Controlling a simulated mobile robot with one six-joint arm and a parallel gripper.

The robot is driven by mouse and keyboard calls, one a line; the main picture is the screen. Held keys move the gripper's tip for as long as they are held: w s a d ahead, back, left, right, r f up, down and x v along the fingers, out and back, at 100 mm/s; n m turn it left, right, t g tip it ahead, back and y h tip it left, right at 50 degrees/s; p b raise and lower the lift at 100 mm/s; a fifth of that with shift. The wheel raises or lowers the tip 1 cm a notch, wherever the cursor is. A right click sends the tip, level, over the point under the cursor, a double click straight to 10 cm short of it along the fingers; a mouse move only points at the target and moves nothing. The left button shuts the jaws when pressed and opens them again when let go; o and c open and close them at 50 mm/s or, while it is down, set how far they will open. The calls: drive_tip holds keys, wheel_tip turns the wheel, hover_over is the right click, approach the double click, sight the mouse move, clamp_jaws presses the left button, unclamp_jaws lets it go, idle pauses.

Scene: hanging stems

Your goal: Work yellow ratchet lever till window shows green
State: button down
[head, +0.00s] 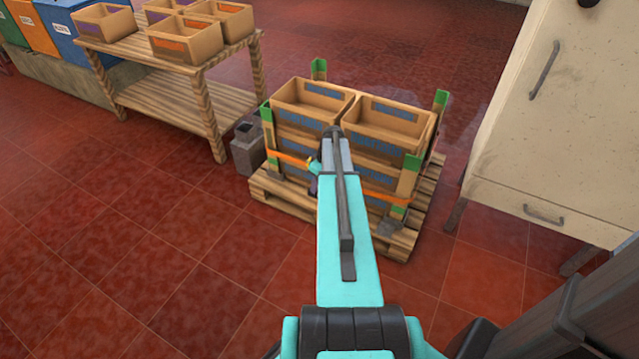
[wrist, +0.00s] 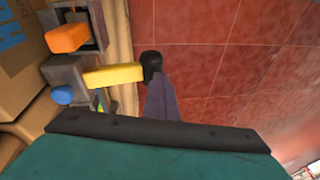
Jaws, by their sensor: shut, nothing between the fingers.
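The yellow ratchet lever (wrist: 112,76) sticks out to the right from a grey ratchet body (wrist: 68,76) in the wrist view and ends in a black knob (wrist: 152,63). My gripper (wrist: 160,84) is shut and empty, its fingertips close below the knob; I cannot tell whether they touch it. An orange strap piece (wrist: 67,38) and a blue button (wrist: 62,96) are on the ratchet. A small green and yellow patch (wrist: 100,102) shows under the lever; I cannot tell whether it is the window. In the head view, my arm hides most of the ratchet.
Stacked cartons (head: 312,97) stand on a wooden pallet (head: 262,185), with green-topped posts and an orange strap (head: 380,194) around them. A wooden table (head: 165,95) is at left, a pale cabinet (head: 560,120) at right. The front-left floor is clear.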

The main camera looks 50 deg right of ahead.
drive_tip(key=shift+r, duration=0.1)
drive_tip(key=shift+a+r+p, duration=0.1)
drive_tip(key=shift+r+p, duration=0.4)
drive_tip(key=shift+r, duration=0.15)
drive_tip(key=c, duration=1)
unclamp_jaws()
drive_tip(key=shift+r, duration=0.1)
drive_tip(key=shift+r+p, duration=2.5)
drive_tip(key=shift+r, duration=1.95)
